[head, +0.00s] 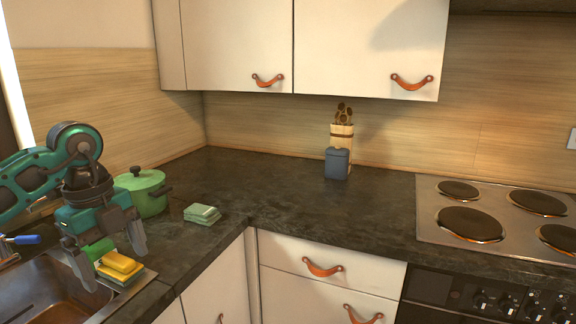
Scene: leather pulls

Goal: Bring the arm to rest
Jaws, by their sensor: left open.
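My left gripper (108,262) comes in from the left, pointing down with its jaws open and apart. It is above the sink edge, in front of the green pot. I cannot tell how far the fingers are above the surface. My right gripper is not in view.
A green lidded pot (150,192) stands close behind my left gripper. Green folded cloths (202,214) lie on the dark counter (285,205). The stove (500,212) is right. The sink (50,290) is front left.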

